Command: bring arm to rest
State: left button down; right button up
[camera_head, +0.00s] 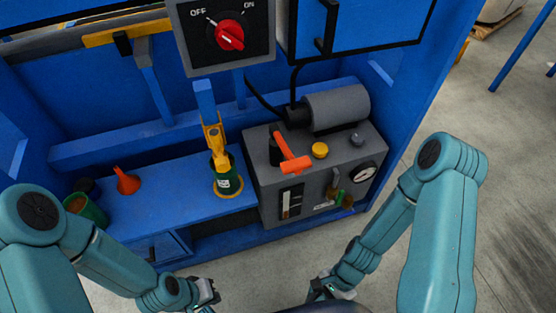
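My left arm comes in from the left, and its gripper (207,293) is low in the view, in front of the blue bench and apart from it. My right arm comes in from the right, and its gripper (322,290) is low, right of the middle, in front of the grey machine. Both grippers are small and partly hidden at the bottom. I see nothing held in either, but the finger gap is not clear.
A red OFF/ON switch (229,35) hangs above. Clear floor lies right.

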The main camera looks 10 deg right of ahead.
jog(key=w+a+r+n+t+h+p, duration=0.15)
jog(key=w+a+r+n+t, duration=0.3)
jog(key=w+n, duration=0.6)
notch_tip(320, 180, up, 24)
jog(key=s+d+n+p, duration=0.1)
jog(key=s+n+p, duration=0.1)
jog(key=p, duration=2.2)
jog(key=shift+s+r+g, duration=0.15)
jog(key=shift+s+g, duration=0.15)
jog(key=shift+g, duration=0.05)
